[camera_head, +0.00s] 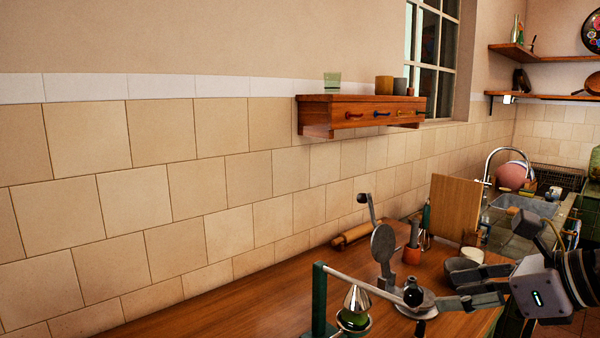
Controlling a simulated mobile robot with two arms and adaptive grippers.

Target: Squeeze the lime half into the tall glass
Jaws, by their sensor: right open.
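A lever press with a green post (320,300) stands at the bottom of the head view. Its pale lever (362,286) slopes down to the right to a black knob (413,296). Below the lever a metal cone (356,299) sits over a green rounded thing (352,319) in a ring, which looks like the lime half. The press's lower part is cut off by the frame. I cannot make out a tall glass beneath it. My right gripper (446,290) is open, its fingers pointing left just right of the knob, with nothing seen between them. My left gripper is out of view.
A grey metal device (383,245) stands close behind the knob. A rolling pin (357,236), a cutting board (453,207) and a small white bowl (473,255) are farther back. A green glass (332,82) stands on the wall shelf (360,113). The counter (240,310) is bare left of the press.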

